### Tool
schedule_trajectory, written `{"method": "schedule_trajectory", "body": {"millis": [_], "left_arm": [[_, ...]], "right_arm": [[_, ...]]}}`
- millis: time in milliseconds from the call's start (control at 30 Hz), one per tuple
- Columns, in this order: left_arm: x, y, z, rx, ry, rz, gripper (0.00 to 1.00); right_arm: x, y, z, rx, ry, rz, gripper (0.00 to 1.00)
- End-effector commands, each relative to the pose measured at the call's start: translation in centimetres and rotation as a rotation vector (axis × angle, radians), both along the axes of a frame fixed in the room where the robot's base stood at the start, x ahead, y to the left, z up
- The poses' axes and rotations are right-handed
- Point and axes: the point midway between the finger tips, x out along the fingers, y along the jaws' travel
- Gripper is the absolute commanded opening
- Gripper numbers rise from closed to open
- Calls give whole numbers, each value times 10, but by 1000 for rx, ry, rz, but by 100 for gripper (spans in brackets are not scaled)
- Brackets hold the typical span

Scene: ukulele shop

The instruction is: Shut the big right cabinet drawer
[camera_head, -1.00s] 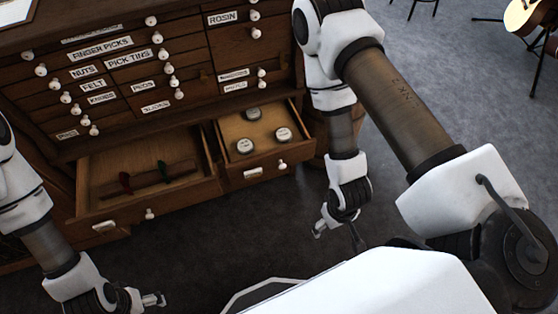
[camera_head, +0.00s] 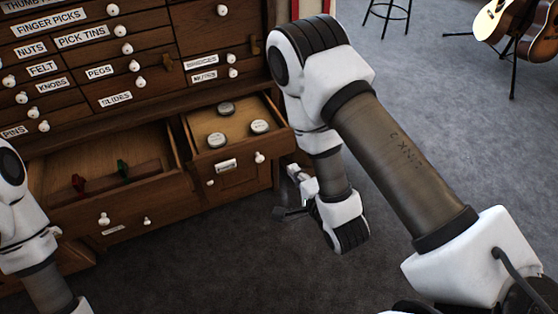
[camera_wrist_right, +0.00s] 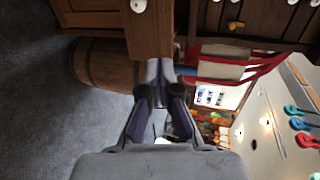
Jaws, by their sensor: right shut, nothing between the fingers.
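The big right drawer (camera_head: 233,172) of the wooden cabinet stands pulled out, with several round tins (camera_head: 225,109) inside and white knobs and a label on its front. My right gripper (camera_head: 289,193) is at the right of this drawer's front, low beside its right corner, shut and empty. In the right wrist view its closed fingertips (camera_wrist_right: 160,72) lie just below the end of a brown wooden panel (camera_wrist_right: 149,30), which appears to be this drawer; I cannot tell whether they touch it. My left arm shows at the left edge, but its gripper is out of frame.
The wide left drawer (camera_head: 132,208) is also open, holding red and green items. Labelled small drawers (camera_head: 80,38) sit above. A wooden barrel (camera_wrist_right: 105,62) shows in the right wrist view. Guitars (camera_head: 505,22) and a stool (camera_head: 387,15) stand at the back right. The grey floor in front is open.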

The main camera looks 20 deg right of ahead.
Motion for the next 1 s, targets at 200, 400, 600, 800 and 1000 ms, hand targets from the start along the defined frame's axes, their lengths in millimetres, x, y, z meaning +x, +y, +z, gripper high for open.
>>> {"method": "schedule_trajectory", "body": {"millis": [200, 400, 600, 800, 1000], "left_arm": [[0, 0, -36, 0, -1, 0, 89], [0, 0, -82, 0, 0, 0, 89], [0, 0, -86, 0, -1, 0, 89], [0, 0, -93, 0, 0, 0, 89], [0, 0, -95, 0, 0, 0, 89]], "right_arm": [[18, 1, -12, 0, -6, 1, 0], [43, 1, -22, -1, -7, 0, 0], [81, 3, -25, 0, -3, -1, 0], [119, 4, -28, 0, -3, 0, 0], [134, 4, -28, -1, 1, 0, 0]]}}
